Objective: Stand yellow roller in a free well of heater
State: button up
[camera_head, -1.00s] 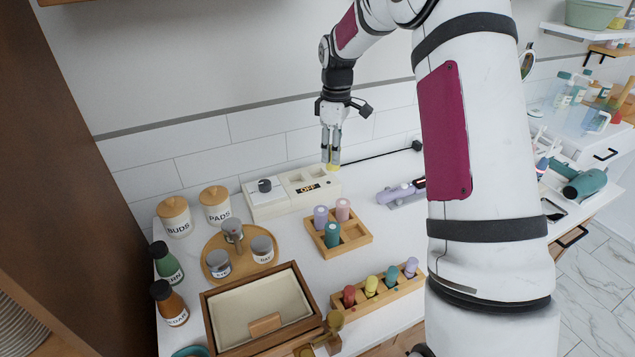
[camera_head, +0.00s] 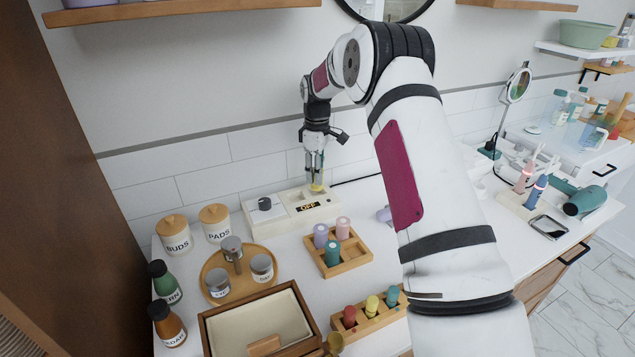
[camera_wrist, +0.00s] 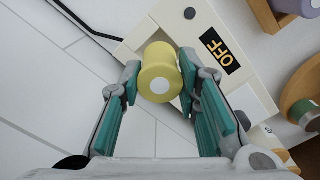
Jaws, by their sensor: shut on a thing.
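The yellow roller (camera_head: 316,187) hangs in my gripper (camera_head: 315,168) at the right part of the heater (camera_head: 268,217). The heater is a white box with a dark knob, an OFF panel and wells in its top. In the wrist view, the yellow roller (camera_wrist: 159,72) is between the teal finger pads of my gripper (camera_wrist: 163,90), its pale end towards the camera. The heater (camera_wrist: 205,22) is behind it in that view. The roller hides part of the heater's top, and I cannot tell whether its lower end is inside a well.
A wooden tray (camera_head: 358,262) with lilac, pink and teal rollers stands in front of the heater. A rack (camera_head: 372,325) of coloured rollers is nearer. Jars (camera_head: 174,236) and a round tray are at left. The tiled wall is close behind the heater.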

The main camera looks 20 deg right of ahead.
jog(key=shift+f, duration=1.8)
jog(key=shift+f, duration=0.15)
jog(key=o, duration=1.2)
jog(key=shift+c, duration=0.2)
notch_tip(320, 180, up, 12)
jog(key=shift+r+b, duration=0.2)
jog(key=shift+b, duration=0.6)
